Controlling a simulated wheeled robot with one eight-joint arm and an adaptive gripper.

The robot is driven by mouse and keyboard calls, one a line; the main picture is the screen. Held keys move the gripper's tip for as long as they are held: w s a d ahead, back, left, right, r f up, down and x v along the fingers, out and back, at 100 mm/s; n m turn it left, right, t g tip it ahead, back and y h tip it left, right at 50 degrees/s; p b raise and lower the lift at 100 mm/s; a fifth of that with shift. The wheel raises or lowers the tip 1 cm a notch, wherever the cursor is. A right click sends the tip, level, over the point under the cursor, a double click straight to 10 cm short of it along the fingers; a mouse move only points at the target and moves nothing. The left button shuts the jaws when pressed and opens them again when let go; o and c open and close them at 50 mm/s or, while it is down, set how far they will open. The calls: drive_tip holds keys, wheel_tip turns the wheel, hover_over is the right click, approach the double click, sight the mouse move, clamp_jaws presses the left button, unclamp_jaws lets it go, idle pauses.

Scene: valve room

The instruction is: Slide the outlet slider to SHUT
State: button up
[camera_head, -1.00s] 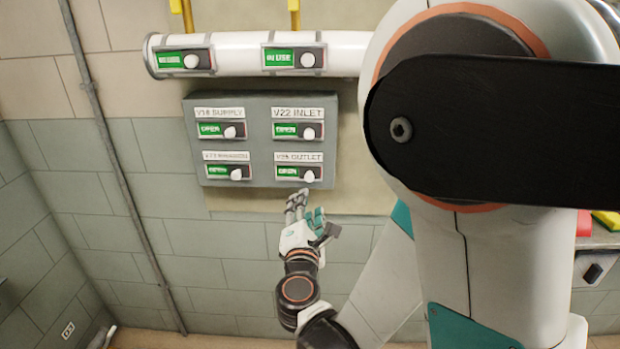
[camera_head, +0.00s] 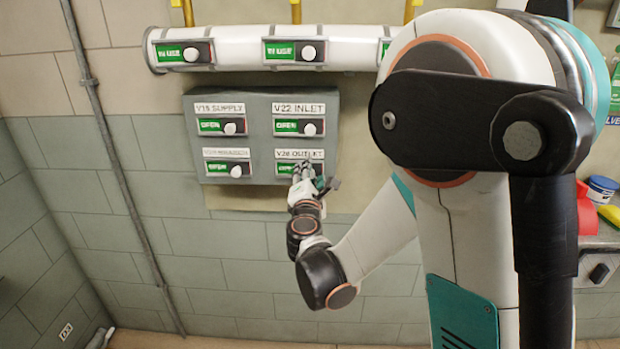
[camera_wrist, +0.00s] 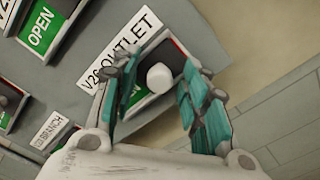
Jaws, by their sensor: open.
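The outlet slider's white knob (camera_wrist: 160,78) shows in the wrist view between my open fingers. Its slot shows green on the left and a thin red strip at the far end. The OUTLET label (camera_wrist: 120,48) is above it; in the head view the label (camera_head: 300,155) sits at the lower right of the grey panel (camera_head: 262,98). My gripper (camera_head: 305,175) is open in front of this slider and hides most of it in the head view. In the wrist view my fingers (camera_wrist: 160,95) lie on both sides of the knob. I cannot tell whether they touch it.
The V22 INLET slider (camera_head: 300,126) is just above, showing OPEN. The supply slider (camera_head: 222,126) and the lower-left slider (camera_head: 228,169) also show green. A white pipe (camera_head: 238,51) with more sliders runs above. A counter with a red object (camera_head: 586,212) stands at right.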

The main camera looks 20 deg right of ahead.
sight(287, 168)
clamp_jaws()
idle(0.3)
drive_tip(key=a, duration=0.2)
drive_tip(key=w+a, duration=0.1)
drive_tip(key=a, duration=0.1)
drive_tip(key=w+a, duration=0.1)
drive_tip(key=a, duration=0.1)
